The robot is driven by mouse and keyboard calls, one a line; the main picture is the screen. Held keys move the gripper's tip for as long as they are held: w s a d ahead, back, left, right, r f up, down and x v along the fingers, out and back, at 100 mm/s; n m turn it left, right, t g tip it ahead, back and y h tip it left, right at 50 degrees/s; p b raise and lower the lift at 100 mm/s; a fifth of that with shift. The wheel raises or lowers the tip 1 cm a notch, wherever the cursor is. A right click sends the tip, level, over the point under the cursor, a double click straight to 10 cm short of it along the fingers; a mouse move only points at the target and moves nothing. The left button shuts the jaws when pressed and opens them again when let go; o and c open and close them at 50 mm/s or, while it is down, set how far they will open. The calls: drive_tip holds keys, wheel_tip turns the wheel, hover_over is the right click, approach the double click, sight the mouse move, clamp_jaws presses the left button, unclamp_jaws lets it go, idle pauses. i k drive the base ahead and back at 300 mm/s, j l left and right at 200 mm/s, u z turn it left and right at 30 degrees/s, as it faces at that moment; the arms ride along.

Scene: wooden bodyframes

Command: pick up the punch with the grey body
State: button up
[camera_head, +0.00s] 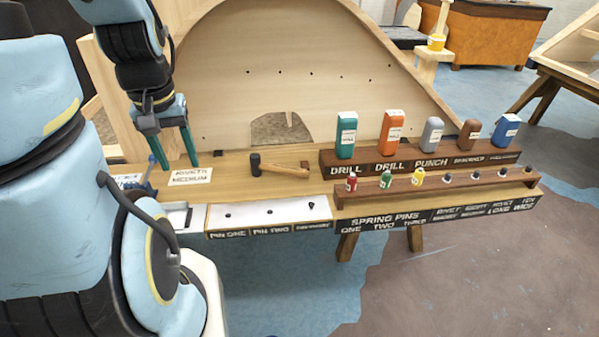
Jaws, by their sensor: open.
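The punch with the grey body (432,134) stands upright on the dark wooden rack (340,168), above the label "PUNCH". It is in the middle of the back row, between an orange drill (392,130) on its left and a brown item (468,135) on its right. My gripper (174,166) points down above the left part of the bench, near the "RIVETS MEDIUM" card (190,177). Its two teal fingers are apart with nothing between them. It is far to the left of the punch.
A teal drill (346,136) and a blue item (505,132) end the back row. A front rack (400,192) holds several small coloured pins. A hammer (285,170) lies between my gripper and the racks. A tall wooden panel (260,60) rises behind.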

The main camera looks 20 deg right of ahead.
sight(433, 127)
drive_tip(key=k+l, duration=0.1)
drive_tip(key=l, duration=0.2)
drive_tip(key=k+l+u, duration=0.1)
drive_tip(key=l, duration=0.25)
drive_tip(key=k+l+u, duration=0.1)
drive_tip(key=l, duration=0.2)
drive_tip(key=k+l, duration=0.15)
drive_tip(key=l, duration=0.15)
drive_tip(key=l+u, duration=0.15)
drive_tip(key=l, duration=0.4)
drive_tip(key=k+l+u, duration=0.15)
drive_tip(key=l, duration=0.4)
drive_tip(key=i, duration=0.05)
